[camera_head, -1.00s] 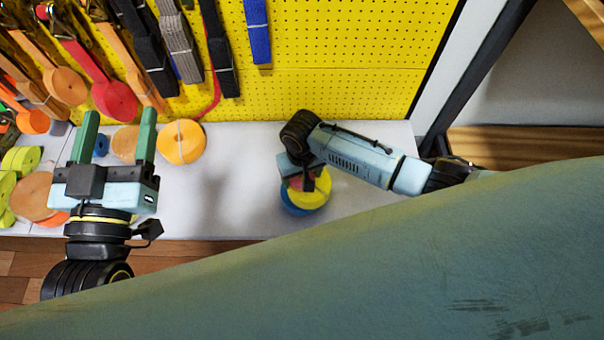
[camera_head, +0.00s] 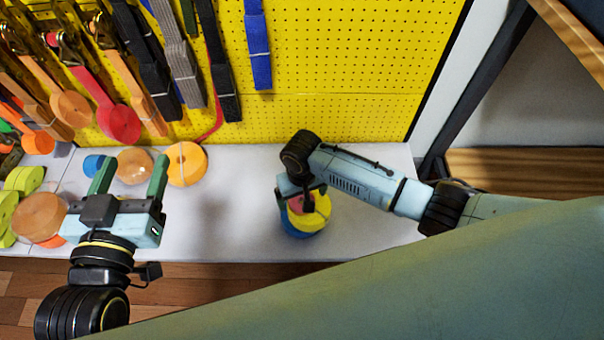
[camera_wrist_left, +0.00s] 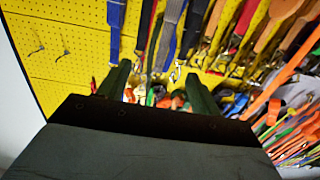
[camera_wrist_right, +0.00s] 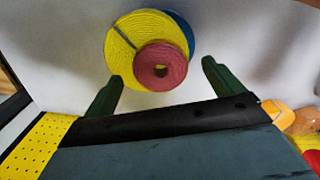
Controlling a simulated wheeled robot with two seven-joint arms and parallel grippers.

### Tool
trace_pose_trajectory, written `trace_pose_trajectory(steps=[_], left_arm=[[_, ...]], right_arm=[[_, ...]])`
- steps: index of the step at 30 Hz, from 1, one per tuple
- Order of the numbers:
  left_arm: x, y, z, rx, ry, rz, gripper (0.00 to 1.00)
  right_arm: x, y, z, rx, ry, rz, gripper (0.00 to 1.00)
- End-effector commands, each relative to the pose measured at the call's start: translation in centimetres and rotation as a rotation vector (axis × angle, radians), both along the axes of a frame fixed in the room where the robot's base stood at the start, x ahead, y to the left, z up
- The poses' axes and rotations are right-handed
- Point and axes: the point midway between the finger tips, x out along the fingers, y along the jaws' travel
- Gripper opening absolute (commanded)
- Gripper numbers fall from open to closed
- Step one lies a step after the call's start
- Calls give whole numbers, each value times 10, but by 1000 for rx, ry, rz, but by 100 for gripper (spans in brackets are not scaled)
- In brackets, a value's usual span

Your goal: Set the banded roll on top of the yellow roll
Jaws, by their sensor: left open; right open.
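The yellow roll (camera_head: 318,219) lies on a blue roll (camera_head: 291,222) on the white bench. A small red roll (camera_wrist_right: 160,67) rests on the yellow roll (camera_wrist_right: 128,50), off centre; a thin grey band crosses the yellow roll. An orange roll (camera_head: 186,164) with a pale band across it lies near the pegboard. My right gripper (camera_wrist_right: 163,77) is open above the stack, its fingers on either side of the red roll and apart from it. My left gripper (camera_head: 132,163) is open and empty, in front of a tan-orange roll and facing the pegboard.
Straps hang on the yellow pegboard (camera_head: 340,60), with several rolled ends. More rolls, including green ones (camera_head: 25,180) and a brown-orange one (camera_head: 40,218), crowd the bench's left side. Bare bench (camera_head: 235,200) lies between the orange roll and the stack.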

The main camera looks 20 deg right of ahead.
Motion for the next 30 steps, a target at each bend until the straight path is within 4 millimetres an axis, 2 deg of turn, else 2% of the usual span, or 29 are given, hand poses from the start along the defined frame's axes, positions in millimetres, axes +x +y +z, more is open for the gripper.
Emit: trace_pose_trajectory(steps=[8, 14, 21, 28, 30], left_arm=[[-13, 13, -46, 83, 290, 22, 64], [-32, 26, -76, 138, 496, 39, 64], [-65, 42, -106, 199, 746, 61, 64], [-101, 57, -125, 251, 972, 79, 64], [-110, 62, -134, 269, 1038, 85, 64]], right_arm=[[0, 0, 23, 0, 0, 0, 93], [0, 0, 39, 0, 0, 0, 93], [0, 0, 58, 0, 0, 0, 93], [0, 0, 76, 0, 1, 0, 93], [0, 0, 86, 1, 0, 0, 93]])
